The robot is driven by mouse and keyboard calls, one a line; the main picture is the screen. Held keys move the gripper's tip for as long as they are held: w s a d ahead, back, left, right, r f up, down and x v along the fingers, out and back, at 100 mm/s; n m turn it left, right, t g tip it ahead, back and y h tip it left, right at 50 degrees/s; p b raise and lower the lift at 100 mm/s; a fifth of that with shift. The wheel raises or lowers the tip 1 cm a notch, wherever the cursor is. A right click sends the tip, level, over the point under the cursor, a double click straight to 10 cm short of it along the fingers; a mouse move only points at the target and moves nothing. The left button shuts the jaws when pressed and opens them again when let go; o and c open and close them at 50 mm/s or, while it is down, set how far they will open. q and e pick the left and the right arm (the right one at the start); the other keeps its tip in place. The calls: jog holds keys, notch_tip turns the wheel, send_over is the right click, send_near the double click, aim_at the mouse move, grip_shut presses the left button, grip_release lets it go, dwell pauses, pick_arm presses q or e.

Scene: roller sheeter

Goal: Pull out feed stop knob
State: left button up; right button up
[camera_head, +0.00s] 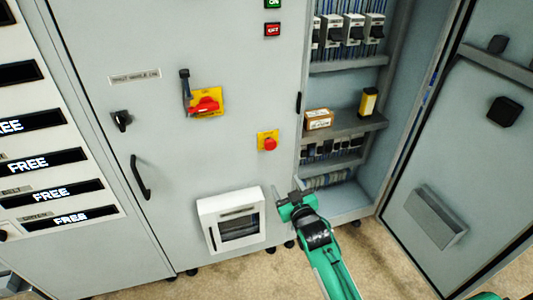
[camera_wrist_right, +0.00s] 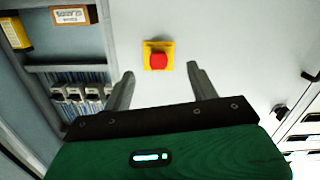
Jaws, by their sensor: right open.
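A round red knob on a square yellow plate (camera_head: 269,143) sits on the grey cabinet door, near its right edge. No wording on it is readable, so I cannot confirm it is the feed stop knob. My right gripper (camera_head: 287,189) is open and empty, below and slightly right of the knob in the head view. In the right wrist view the red knob (camera_wrist_right: 158,61) appears between and just beyond the two open fingertips, and the fingers look apart from it. My left gripper is not in view.
A red rotary switch on a yellow plate (camera_head: 206,104) and a black door handle (camera_head: 140,177) are farther left. A white framed box (camera_head: 232,219) sits low on the door. On the right, the open cabinet holds a cardboard box (camera_head: 319,119) on a shelf (camera_head: 350,125).

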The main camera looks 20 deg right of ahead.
aim_at(271, 146)
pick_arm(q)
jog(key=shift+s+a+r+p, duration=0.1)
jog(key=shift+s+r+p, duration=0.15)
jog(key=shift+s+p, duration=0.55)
pick_arm(e)
jog(key=shift+t, duration=0.4)
jog(key=w+r, duration=0.1)
jog(key=w, duration=0.3)
jog(key=w+r, duration=0.1)
jog(key=w, duration=0.4)
jog(key=w+r, duration=0.2)
jog(key=w, duration=0.3)
jog(key=shift+a, duration=0.2)
